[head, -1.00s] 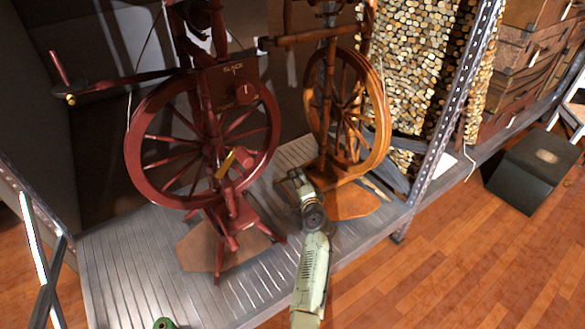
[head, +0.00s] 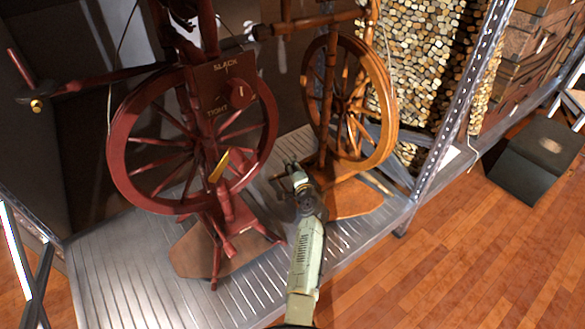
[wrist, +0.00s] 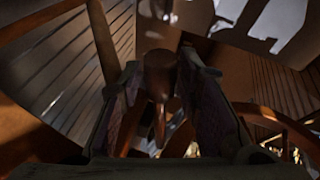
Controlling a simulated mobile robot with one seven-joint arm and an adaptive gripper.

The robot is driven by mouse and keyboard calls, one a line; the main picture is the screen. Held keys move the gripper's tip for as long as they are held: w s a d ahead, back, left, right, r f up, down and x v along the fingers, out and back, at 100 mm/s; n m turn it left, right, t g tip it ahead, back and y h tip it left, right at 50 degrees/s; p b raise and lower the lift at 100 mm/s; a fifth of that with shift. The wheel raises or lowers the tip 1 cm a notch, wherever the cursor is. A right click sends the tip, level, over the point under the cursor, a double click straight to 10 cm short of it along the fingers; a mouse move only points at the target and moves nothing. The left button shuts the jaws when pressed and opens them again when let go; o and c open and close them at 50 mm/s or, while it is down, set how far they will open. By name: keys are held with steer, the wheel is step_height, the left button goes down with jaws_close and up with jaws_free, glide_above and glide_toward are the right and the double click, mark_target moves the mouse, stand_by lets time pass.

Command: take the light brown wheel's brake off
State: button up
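The light brown spinning wheel (head: 384,112) stands upright on the metal shelf, right of the dark red wheel (head: 118,150). My gripper (head: 289,165) is low between the two wheels, just left of the light brown wheel's base. In the wrist view its two fingers (wrist: 164,112) are apart. A brown round-topped wooden peg (wrist: 160,62) shows between them, apparently beyond the fingertips; contact cannot be told. I cannot tell for sure which part is the light brown wheel's brake.
The dark red wheel has a plate marked SLACK and TIGHT (head: 222,85) and a yellow piece (head: 219,166). A metal shelf post (head: 460,95) rises at the right. A dark box (head: 540,158) sits beyond. The shelf's front left (head: 120,275) is clear.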

jaws_close()
steer(key=shift+r, duration=0.1)
stand_by(0.5)
step_height(320, 180, up, 2)
steer(key=m+p, duration=0.1)
steer(key=p, duration=0.2)
steer(key=shift+m+g+y+p, duration=0.3)
steer(key=shift+g, duration=0.1)
steer(key=m+p, duration=0.1)
steer(key=r+m+p, duration=0.1)
steer(key=shift+w+d+r+g+y+p, duration=0.1)
steer(key=shift+w+r+g+y+p, duration=0.05)
steer(key=shift+r+g+y+p, duration=0.2)
steer(key=shift+w+d+r+m+g+y+p, duration=0.1)
steer(key=shift+r+m+g+y+p, duration=0.2)
steer(key=shift+m+p, duration=0.3)
steer(key=shift+f, duration=0.1)
steer(key=shift+o, duration=1.7)
jaws_free()
steer(key=shift+f, duration=0.1)
